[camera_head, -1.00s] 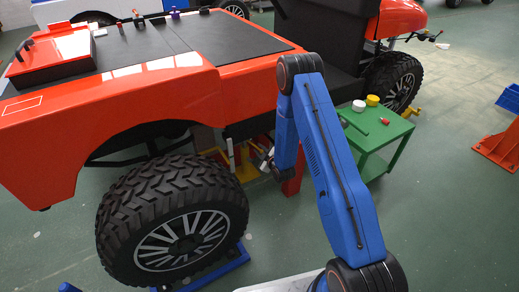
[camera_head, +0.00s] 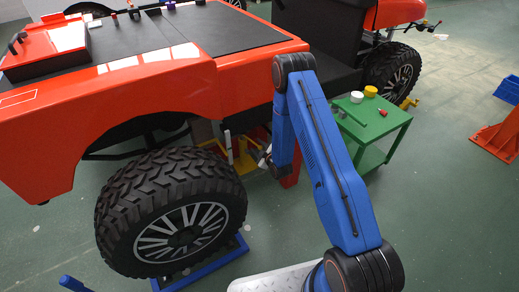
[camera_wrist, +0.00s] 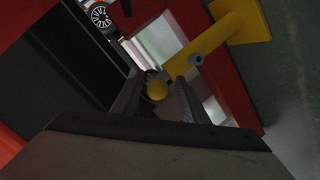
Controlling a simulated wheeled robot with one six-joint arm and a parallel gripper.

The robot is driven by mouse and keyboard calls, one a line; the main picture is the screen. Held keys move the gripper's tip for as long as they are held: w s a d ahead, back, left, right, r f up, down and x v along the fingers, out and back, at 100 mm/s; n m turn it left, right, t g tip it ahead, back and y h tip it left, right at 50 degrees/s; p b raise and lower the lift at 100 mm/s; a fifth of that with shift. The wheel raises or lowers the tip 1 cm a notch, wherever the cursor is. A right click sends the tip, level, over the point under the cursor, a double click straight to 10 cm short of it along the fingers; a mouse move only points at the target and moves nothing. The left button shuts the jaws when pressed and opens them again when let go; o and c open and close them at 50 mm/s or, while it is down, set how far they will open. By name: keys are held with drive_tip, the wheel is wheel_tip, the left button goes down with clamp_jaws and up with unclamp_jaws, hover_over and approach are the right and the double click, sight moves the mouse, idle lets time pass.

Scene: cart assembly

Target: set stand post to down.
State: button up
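The stand is under the orange vehicle, behind the front wheel. In the head view its yellow parts (camera_head: 243,160) show low beside a red leg (camera_head: 291,172). In the wrist view a thick yellow post (camera_wrist: 212,42) runs slantwise to a yellow end plate, against a red frame (camera_wrist: 228,85). A yellow ball knob (camera_wrist: 157,90) shows between the fingertips of my gripper (camera_wrist: 158,98). The fingers are apart, with a gap visible around the knob. In the head view my gripper (camera_head: 264,157) is small and partly hidden by my arm.
The large front wheel (camera_head: 172,215) stands left of my arm on a blue base. A green table (camera_head: 372,128) with small items stands to the right. The orange body (camera_head: 225,80) overhangs the stand.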

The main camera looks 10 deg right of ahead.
drive_tip(key=v, duration=1.7)
drive_tip(key=shift+s, duration=0.15)
drive_tip(key=shift+d+r, duration=0.1)
drive_tip(key=shift+d, duration=0.05)
